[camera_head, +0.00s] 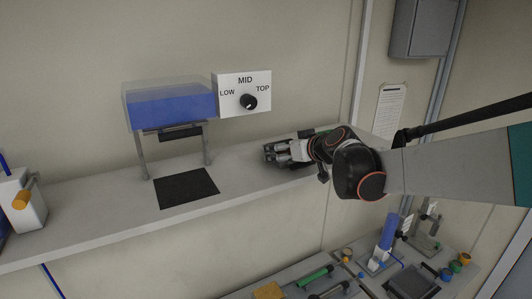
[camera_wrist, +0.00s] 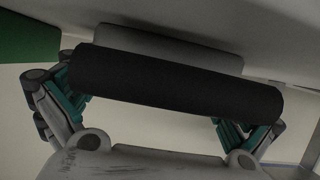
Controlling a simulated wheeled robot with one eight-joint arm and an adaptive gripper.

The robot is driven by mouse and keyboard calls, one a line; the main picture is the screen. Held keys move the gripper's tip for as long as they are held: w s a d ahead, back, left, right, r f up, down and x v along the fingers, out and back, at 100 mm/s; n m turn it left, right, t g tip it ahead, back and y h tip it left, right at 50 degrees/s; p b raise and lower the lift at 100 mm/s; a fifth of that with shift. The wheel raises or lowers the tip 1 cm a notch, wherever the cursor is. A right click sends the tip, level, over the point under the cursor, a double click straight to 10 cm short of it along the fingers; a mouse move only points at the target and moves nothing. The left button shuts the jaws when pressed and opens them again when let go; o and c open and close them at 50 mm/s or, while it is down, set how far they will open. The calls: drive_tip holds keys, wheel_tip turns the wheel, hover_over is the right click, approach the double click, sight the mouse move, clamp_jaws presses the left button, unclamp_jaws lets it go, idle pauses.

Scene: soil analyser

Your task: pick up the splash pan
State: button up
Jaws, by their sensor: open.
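My gripper (camera_head: 273,153) hangs low at the right part of the shelf, right of the blue-filled tank stand. In the wrist view its teal-lined fingers stand wide apart, with a dark rounded bar (camera_wrist: 175,80) across the view between them. The bar overlaps parts of both fingers. A grey block (camera_wrist: 170,47) shows behind the bar. I cannot tell whether the bar and block belong to the splash pan. In the head view my gripper covers this spot. A flat dark square (camera_head: 187,188) lies on the shelf below the tank, apart from my gripper.
The clear tank (camera_head: 170,106) with blue contents stands on two legs. A lower bench holds tools, a blue cylinder (camera_head: 390,231) and a dark-topped box (camera_head: 412,283).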

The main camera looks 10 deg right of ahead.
drive_tip(key=shift+s+d+r, duration=0.15)
drive_tip(key=shift+s+d, duration=0.05)
drive_tip(key=shift+s, duration=0.25)
drive_tip(key=shift+c, duration=1.1)
drive_tip(key=shift+w+a, duration=0.1)
drive_tip(key=shift+w, duration=0.15)
drive_tip(key=c, duration=0.9)
drive_tip(key=shift+c, duration=1)
drive_tip(key=shift+s, duration=0.1)
drive_tip(key=shift+r, duration=0.1)
